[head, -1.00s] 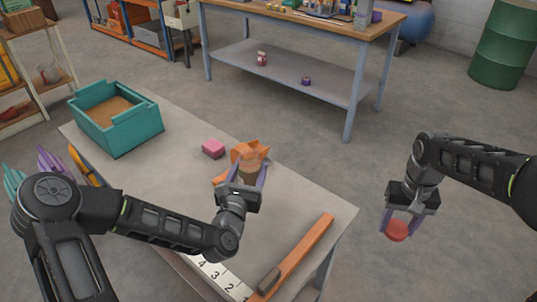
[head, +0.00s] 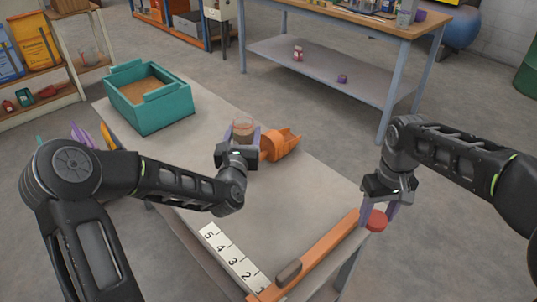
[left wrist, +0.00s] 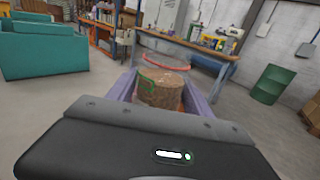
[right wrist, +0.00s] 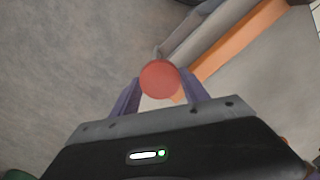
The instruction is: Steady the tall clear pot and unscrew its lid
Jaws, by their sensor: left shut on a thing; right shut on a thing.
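The tall clear pot (head: 243,127) has brown contents and stands out above the table's far side. My left gripper (head: 241,142) is shut around it. In the left wrist view the pot (left wrist: 160,88) sits between the fingers, with a thin red line near its clear top and no lid on it. The red round lid (head: 376,221) is apart from the pot. My right gripper (head: 378,207) is shut on it near the table's right corner. The lid also shows between the fingertips in the right wrist view (right wrist: 160,79).
An orange scoop (head: 281,144) lies just right of the pot. A teal box (head: 150,117) with brown fill stands at the back left. A long orange bar (head: 320,256) runs along the table's right end, close to the lid. A numbered strip (head: 232,258) lies at the front. The table's middle is clear.

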